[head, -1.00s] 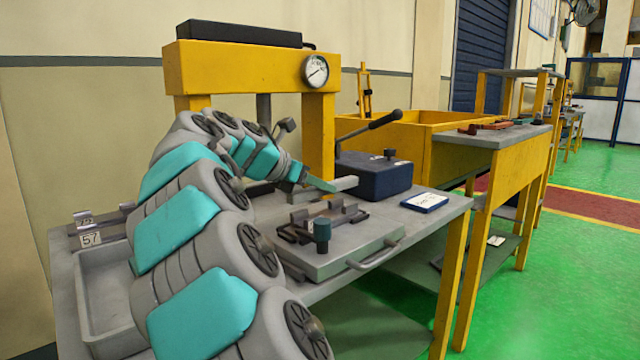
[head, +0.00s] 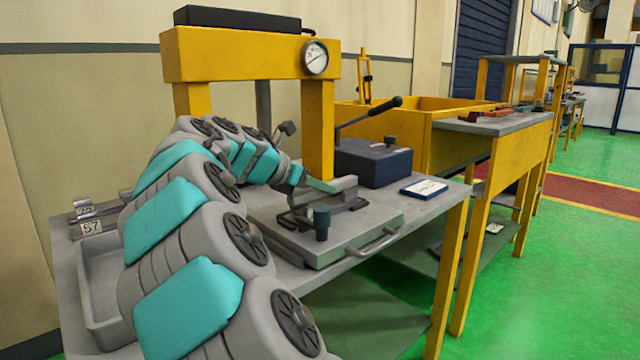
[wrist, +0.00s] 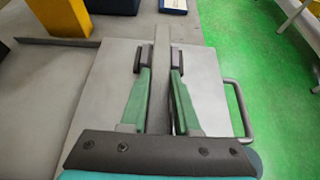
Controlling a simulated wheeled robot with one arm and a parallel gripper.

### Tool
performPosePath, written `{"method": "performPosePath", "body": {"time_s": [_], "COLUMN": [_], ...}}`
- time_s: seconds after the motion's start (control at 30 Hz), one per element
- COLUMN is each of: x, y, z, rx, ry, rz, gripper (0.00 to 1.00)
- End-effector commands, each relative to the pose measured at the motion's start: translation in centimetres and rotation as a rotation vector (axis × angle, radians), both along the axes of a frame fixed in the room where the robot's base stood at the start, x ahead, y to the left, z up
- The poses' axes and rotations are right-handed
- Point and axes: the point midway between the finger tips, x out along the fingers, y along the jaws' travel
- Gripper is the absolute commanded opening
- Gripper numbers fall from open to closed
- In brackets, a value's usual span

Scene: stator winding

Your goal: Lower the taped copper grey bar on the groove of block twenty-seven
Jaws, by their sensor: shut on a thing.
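My gripper (head: 308,184) is shut on a plain grey bar (head: 342,183). In the wrist view, the bar (wrist: 161,50) runs lengthwise between the green fingers of my gripper (wrist: 160,78). I see no copper or tape on its visible part. The bar is at a dark holder (head: 352,203) with upright ends on a grey plate. In the wrist view, dark holder pieces (wrist: 178,62) flank it. I cannot tell whether the bar touches the holder, and the groove is hidden. One block at the left reads 57 (head: 91,228); the label behind it (head: 86,211) is unclear.
A blue box (head: 375,165) with a lever stands behind, near the yellow press frame (head: 240,55). A grey tray (head: 90,285) is at the left. A label card (head: 424,188) lies at the right.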

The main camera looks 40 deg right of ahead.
Motion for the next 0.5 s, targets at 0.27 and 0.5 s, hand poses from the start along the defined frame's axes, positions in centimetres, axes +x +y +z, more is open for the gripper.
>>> {"method": "performPosePath", "body": {"time_s": [0.27,0.5], "x": [0.02,0.05], "y": [0.02,0.07], "z": [-0.05,-0.80], "rx": [-0.001,-0.001], "ry": [-0.001,-0.001], "rz": [0.001,0.001], "gripper": [0.00,0.00]}}
